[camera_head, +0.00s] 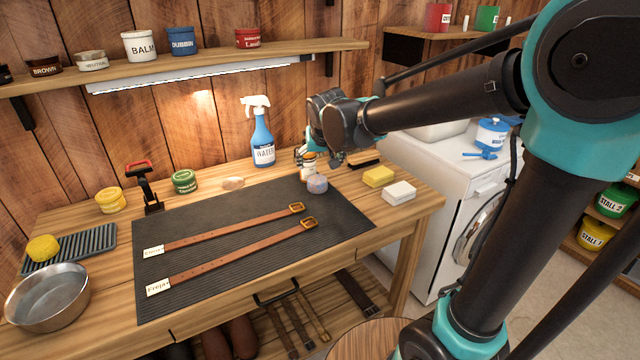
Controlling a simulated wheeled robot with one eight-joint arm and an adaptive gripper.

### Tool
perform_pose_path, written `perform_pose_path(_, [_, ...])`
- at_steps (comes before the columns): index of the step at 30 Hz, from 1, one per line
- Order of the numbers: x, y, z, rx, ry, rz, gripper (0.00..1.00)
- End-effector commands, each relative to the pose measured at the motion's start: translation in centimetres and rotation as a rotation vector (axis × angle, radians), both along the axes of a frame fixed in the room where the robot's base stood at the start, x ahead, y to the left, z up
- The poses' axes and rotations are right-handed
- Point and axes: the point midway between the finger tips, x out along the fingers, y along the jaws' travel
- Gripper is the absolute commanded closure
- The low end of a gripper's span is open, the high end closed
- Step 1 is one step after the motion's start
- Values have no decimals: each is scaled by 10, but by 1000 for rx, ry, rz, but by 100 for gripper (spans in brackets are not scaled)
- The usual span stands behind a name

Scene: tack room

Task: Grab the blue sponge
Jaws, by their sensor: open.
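A small rounded blue-lilac sponge (317,185) lies on the dark ribbed mat (235,245), near its back right part. My gripper (320,163) hangs just above and behind it in the picture, pointing down at the end of my arm. The jaws are open, with nothing seen between them. The sponge shows in front of and below the fingers; whether they touch it I cannot tell. A small pale jar (308,165) is partly hidden by the gripper.
A yellow block (378,176), a white block (399,193) and a dark brush (363,163) lie to the right. A blue spray bottle (262,140) stands behind on the left. Two brown straps (235,230) lie across the mat. A metal bowl (48,297) is front left.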

Motion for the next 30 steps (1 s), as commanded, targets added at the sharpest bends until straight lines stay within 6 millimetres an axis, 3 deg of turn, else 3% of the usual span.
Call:
perform_pose_path(9, [28, 5, -45, 1, 0, -1, 18])
perform_pose_path(20, [41, 8, -66, 0, 1, 0, 18])
perform_pose_path(30, [62, 10, -100, 0, 1, -1, 18])
